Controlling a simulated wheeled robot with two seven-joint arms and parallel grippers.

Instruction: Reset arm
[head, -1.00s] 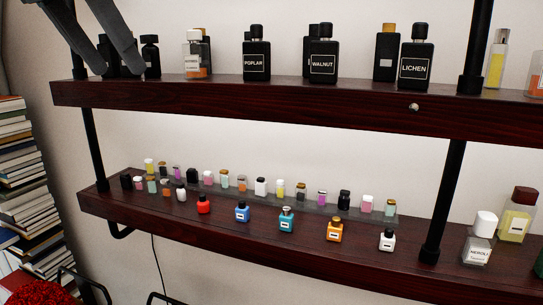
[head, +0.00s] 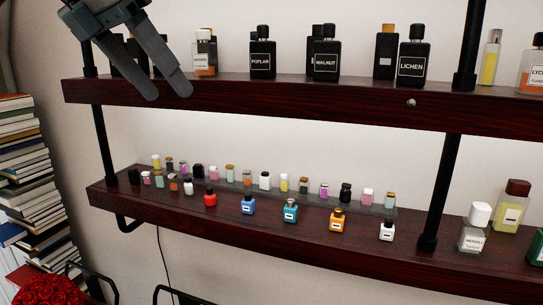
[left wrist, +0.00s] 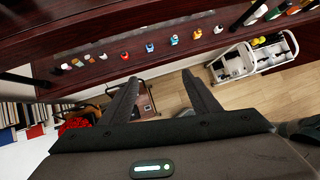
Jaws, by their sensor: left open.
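My left gripper (head: 168,90) hangs at the upper left of the head view, in front of the upper shelf (head: 250,96). Its two fingers are apart and nothing is between them. It hides part of some dark bottles at that shelf's left end. In the left wrist view my left gripper (left wrist: 158,82) also shows with spread, empty fingers, and the shelf with small bottles lies beyond it. My right gripper is not in view.
Black bottles such as POPLAR (head: 262,56), WALNUT (head: 326,58) and LICHEN (head: 412,62) stand on the upper shelf. Several small coloured bottles, including a red one (head: 210,198), stand on the lower shelf (head: 300,240). Books (head: 25,150) are stacked at left.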

